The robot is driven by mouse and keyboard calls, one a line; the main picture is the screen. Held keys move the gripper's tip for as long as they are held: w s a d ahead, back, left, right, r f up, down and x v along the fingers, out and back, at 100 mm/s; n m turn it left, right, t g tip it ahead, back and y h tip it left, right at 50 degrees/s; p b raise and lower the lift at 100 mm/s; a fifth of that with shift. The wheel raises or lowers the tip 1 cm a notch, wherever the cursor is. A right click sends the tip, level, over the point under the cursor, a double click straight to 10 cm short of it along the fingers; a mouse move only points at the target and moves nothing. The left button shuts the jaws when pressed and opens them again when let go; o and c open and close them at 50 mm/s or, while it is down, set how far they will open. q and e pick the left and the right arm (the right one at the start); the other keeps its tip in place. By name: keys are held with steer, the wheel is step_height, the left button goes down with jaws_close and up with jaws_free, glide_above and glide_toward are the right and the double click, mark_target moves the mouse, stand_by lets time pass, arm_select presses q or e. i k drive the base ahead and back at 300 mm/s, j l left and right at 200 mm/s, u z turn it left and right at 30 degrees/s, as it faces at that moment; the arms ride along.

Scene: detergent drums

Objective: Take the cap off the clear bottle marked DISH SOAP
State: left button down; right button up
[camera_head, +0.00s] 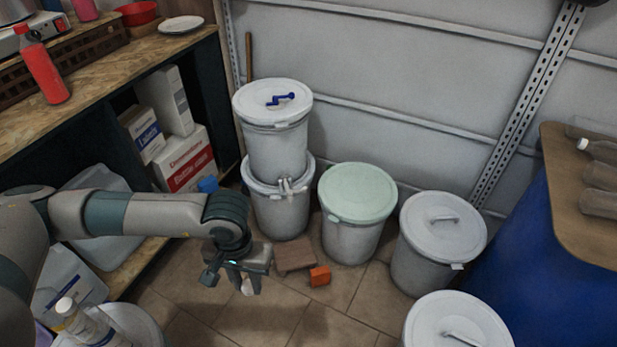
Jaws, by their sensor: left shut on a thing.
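My left gripper (245,282) hangs over the tiled floor at lower centre, pointing down. It is shut on a small pale thing that shows between its fingers; I cannot tell what it is. No bottle has a readable DISH SOAP label. A bottle with a white cap (66,306) stands at the lower left, its label too small to read. Clear bottles (600,177) lie at the right edge on a brown top, one with a white cap (583,144). I cannot tell which is the task's bottle. My right gripper is out of view.
Stacked white drums (275,145), a green-lidded drum (357,192) and more white drums (442,228) stand along the wall. An orange block (320,276) and a brown board (294,257) lie on the floor near my gripper. A wooden shelf (110,75) holds a red bottle (45,70).

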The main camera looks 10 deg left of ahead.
mark_target(45, 299)
steer(key=i+j+u, duration=0.2)
steer(key=i+u, duration=0.25)
steer(key=i, duration=0.15)
steer(key=i+u, duration=0.6)
steer(key=i, duration=0.3)
steer(key=z, duration=1.9)
